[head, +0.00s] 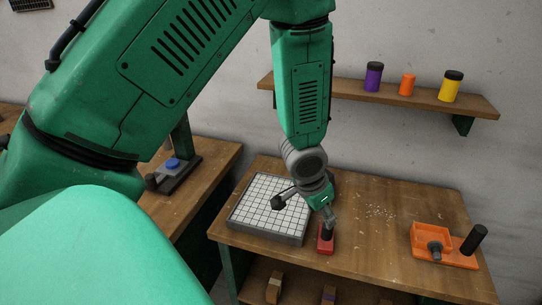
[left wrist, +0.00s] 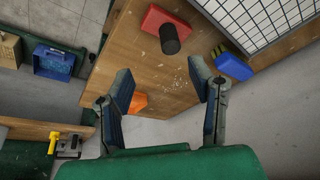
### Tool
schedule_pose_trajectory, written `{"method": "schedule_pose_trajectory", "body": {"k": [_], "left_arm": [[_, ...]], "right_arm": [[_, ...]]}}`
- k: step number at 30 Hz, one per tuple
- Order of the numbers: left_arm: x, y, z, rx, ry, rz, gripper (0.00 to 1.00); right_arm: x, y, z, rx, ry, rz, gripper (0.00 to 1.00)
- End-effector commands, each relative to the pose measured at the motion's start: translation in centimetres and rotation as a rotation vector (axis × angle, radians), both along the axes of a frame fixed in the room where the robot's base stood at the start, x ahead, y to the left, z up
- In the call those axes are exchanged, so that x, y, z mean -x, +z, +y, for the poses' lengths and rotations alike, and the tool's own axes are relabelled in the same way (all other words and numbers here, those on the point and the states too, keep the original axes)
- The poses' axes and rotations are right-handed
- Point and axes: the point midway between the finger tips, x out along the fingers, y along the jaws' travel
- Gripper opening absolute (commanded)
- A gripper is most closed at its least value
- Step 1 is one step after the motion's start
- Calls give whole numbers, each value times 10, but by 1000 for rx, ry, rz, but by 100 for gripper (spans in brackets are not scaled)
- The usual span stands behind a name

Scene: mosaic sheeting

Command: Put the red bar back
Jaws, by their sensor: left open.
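The red bar (head: 325,246) lies on the workbench by its front edge, just right of the white gridded tray, with a black upright handle (head: 327,232) on it. The left wrist view shows the red bar (left wrist: 151,17) and its black handle near the top. My left gripper (head: 330,213) is above the handle in the head view. In the left wrist view my left gripper (left wrist: 162,82) has its fingers wide apart with nothing between them, and the bar is beyond the fingertips. My right gripper is not in view.
The gridded tray (head: 238,223) stands left of the bar. An orange tray (head: 430,234) with dark-handled pieces is at the right. A blue and yellow block (left wrist: 231,65) lies near the grid. Jars stand on a wall shelf (head: 340,98). The bench middle is mostly clear, with small pale chips.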

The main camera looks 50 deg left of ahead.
Motion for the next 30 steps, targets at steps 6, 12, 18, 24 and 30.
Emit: {"method": "schedule_pose_trajectory", "body": {"k": [6, 12, 18, 24, 30], "left_arm": [[106, -103, -20, 60, 57, 162, 48], [209, -153, -29, 14, 111, 271, 48], [245, -161, -33, -31, 124, 302, 48], [244, -161, -34, -32, 124, 301, 48], [244, -174, -29, -24, 123, 302, 48]], "right_arm": [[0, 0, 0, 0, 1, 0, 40], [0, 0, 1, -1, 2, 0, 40], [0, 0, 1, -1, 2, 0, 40], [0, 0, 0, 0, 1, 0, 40], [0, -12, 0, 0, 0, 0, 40]]}}
